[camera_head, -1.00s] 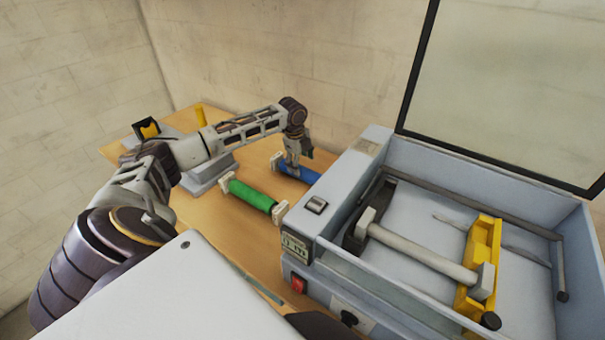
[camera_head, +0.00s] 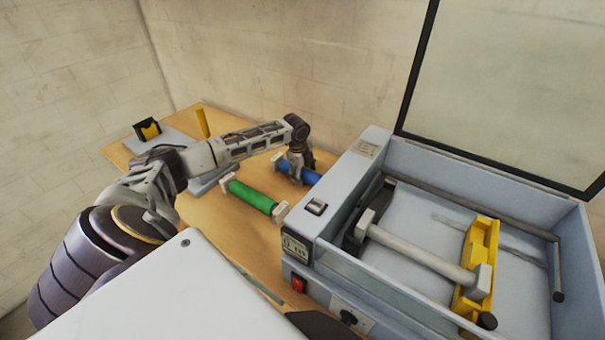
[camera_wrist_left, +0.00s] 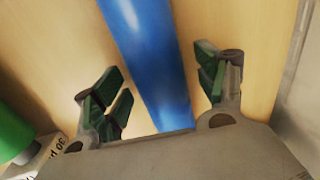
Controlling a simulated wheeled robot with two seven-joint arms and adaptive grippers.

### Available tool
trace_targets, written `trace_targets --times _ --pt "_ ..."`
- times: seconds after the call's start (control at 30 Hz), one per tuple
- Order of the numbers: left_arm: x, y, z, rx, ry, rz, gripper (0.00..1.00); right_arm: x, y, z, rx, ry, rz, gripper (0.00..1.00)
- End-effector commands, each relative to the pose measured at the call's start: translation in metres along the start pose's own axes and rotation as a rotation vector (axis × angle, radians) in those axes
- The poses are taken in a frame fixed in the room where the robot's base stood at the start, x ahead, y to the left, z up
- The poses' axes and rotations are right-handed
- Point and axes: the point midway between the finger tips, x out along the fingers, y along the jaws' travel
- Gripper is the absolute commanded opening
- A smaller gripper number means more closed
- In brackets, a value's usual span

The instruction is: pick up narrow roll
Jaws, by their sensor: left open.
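A blue roll (camera_head: 311,177) with a pale end lies on the table behind the green roll (camera_head: 252,196), beside the machine. My left gripper (camera_head: 297,178) is over the blue roll and hides part of it. In the left wrist view, the blue roll (camera_wrist_left: 150,55) runs between the open, dark green fingers of my left gripper (camera_wrist_left: 160,90), with gaps on both sides. The green roll also shows at the left edge of the wrist view (camera_wrist_left: 12,135). I cannot tell from lengths which roll is the narrow one. My right gripper is out of view.
The blue-grey laminator (camera_head: 345,190) stands open on the right, with a pale roller (camera_head: 425,254) and a yellow bracket (camera_head: 478,262) inside. A grey stand with a yellow and black part (camera_head: 148,129) is at the back left. Bare table (camera_head: 215,220) lies in front of the green roll.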

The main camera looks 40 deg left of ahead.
Motion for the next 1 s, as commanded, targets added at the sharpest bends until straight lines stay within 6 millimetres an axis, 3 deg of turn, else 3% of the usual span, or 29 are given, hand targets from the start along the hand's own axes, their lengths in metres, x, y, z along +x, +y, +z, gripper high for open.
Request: trace_targets --times 0.2,0.63,1.0 --pt "0.0119 0.0004 0.0003 0.000 -0.001 0.000 0.72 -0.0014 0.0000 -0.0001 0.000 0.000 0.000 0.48" --pt "0.0123 0.0006 0.0004 0.000 -0.001 0.000 0.72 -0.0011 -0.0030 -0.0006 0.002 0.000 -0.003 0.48" --pt "0.0122 0.0006 0.0004 0.000 -0.001 0.001 0.24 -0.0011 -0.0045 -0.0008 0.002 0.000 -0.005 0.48"
